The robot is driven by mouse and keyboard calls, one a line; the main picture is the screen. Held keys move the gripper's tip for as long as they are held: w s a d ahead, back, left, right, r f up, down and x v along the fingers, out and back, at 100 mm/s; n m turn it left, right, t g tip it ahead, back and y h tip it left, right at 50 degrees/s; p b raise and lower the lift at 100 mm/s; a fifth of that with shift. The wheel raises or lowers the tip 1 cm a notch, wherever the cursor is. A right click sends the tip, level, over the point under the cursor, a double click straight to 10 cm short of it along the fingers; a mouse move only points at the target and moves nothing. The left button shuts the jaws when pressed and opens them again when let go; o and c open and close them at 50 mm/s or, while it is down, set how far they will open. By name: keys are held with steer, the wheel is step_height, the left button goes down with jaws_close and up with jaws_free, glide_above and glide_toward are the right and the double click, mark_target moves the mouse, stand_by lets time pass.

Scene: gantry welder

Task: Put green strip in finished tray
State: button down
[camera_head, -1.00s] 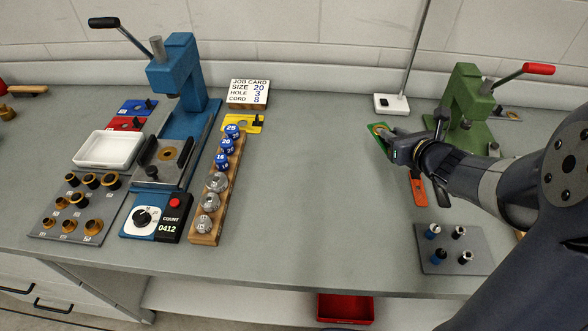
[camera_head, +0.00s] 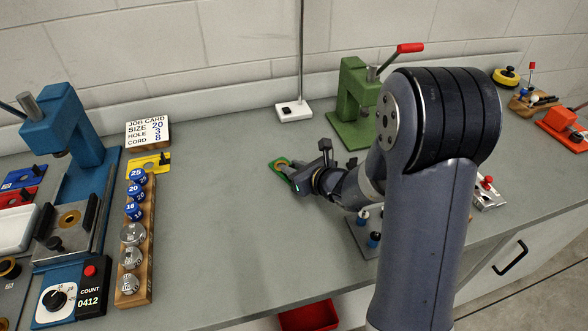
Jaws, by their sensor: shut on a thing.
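The green strip (camera_head: 277,176) is a flat green piece with an orange ring-shaped mark on it. It is at my gripper's tips, over the middle of the bench. My gripper (camera_head: 286,167) is shut on it and points left. Part of the strip is hidden by the fingers, and I cannot tell how far it is above the bench. A white tray (camera_head: 16,228) is cut off at the left edge, beside the blue press. No label on it can be read.
A blue press (camera_head: 62,125) stands at left, with a wooden block of blue and silver pieces (camera_head: 137,240) beside it. A job card (camera_head: 148,130) and lamp base (camera_head: 294,111) are behind. A green press (camera_head: 357,103) stands behind my arm. The bench's middle is clear. A red bin (camera_head: 308,317) is below.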

steer(key=shift+f, duration=0.15)
steer(key=c, duration=1.7)
jaws_free()
steer(key=o, duration=0.4)
steer(key=shift+o, duration=0.2)
